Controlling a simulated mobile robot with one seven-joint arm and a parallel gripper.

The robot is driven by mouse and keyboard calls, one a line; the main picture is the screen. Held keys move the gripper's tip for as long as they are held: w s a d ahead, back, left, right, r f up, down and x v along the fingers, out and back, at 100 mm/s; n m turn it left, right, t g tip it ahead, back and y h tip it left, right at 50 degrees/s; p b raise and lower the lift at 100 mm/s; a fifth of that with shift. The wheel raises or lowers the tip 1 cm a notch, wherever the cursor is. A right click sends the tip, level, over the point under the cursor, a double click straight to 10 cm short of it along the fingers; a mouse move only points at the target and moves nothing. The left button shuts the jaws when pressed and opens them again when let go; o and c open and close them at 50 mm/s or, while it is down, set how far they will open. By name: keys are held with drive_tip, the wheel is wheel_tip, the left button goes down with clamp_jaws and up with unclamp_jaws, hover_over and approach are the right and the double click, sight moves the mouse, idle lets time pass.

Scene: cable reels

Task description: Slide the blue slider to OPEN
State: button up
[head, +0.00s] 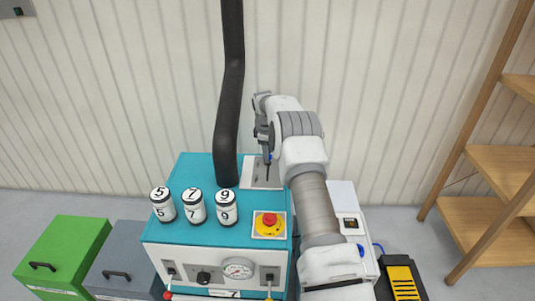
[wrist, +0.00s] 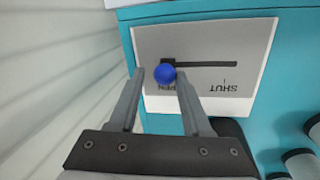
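The blue slider knob (wrist: 164,74) sits at the left end of a dark straight slot (wrist: 210,64) in a grey plate (wrist: 255,40), in the wrist view. The label by that end is partly covered by the knob and reads "PEN"; "SHUT" (wrist: 231,87) stands at the other end, upside down. My gripper (wrist: 159,77) is open, with one finger on each side of the knob. The left fingertip is apart from it; the right one is close, and I cannot tell if it touches. In the head view my gripper (head: 268,162) is low over the plate (head: 250,178).
The plate is on a teal-topped machine (head: 205,165). A thick black pipe (head: 228,130) rises left of my arm. Numbered jars (head: 195,207) and a red-yellow button (head: 269,222) stand nearer. A wooden shelf (head: 485,205) is at right, bins (head: 65,250) at left.

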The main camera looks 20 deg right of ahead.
drive_tip(key=shift+o, duration=1.1)
drive_tip(key=shift+s, duration=0.1)
wheel_tip(320, 180, up, 17)
drive_tip(key=s+a+p, duration=0.2)
drive_tip(key=p, duration=0.2)
drive_tip(key=shift+s, duration=0.35)
drive_tip(key=shift+r, duration=0.1)
